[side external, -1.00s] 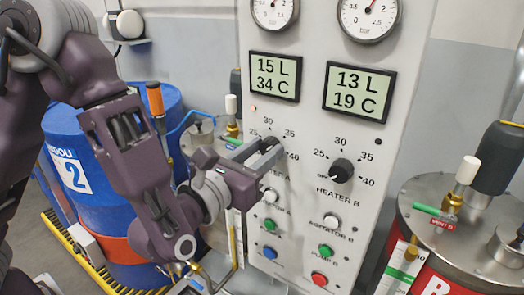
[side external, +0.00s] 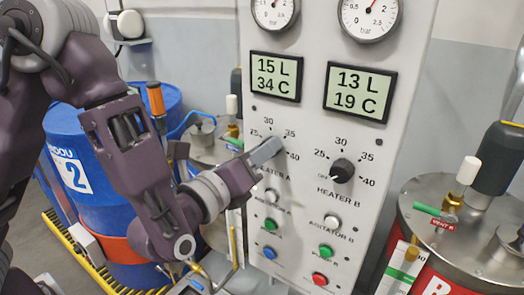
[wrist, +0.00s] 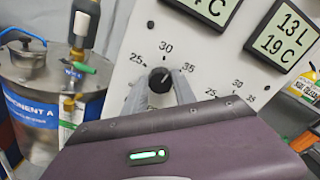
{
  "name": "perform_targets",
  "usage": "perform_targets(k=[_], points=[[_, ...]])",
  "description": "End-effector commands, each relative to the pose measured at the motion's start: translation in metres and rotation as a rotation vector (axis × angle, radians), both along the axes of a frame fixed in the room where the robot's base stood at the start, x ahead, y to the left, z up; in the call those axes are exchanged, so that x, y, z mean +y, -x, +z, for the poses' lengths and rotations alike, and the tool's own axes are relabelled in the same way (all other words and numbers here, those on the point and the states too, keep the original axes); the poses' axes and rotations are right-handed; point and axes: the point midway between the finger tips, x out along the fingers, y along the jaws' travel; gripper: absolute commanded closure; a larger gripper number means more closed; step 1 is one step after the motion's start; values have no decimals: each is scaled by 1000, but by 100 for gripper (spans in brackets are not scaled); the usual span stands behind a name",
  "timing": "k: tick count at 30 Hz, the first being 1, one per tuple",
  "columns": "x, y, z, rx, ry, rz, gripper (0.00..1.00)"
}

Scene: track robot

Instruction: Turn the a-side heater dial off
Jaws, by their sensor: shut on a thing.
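The heater A dial (wrist: 159,78) is a small black knob on the upright panel, with 25, 30 and 35 marked around it. In the wrist view it sits between the two grey fingers of my gripper (wrist: 160,88), which is shut on it. In the side external view my gripper (side external: 267,149) reaches the panel from the left and its fingers hide this dial. The off mark of heater A is hidden, and I cannot tell the exact pointer setting. The left display (side external: 275,77) above reads 15 L, 34 C.
The heater B dial (side external: 342,171) is close to the right of my gripper, under a display (side external: 357,93) reading 13 L, 19 C. Buttons, including a green one (side external: 326,251) and a red one (side external: 320,279), sit below. A blue barrel (side external: 95,215) stands behind my arm.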

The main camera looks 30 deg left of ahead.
Motion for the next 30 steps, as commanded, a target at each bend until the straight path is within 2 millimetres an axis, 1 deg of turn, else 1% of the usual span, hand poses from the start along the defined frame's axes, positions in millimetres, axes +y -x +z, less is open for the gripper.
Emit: perform_targets(k=[30], points=[[2,0,-4,0,962,1,100]])
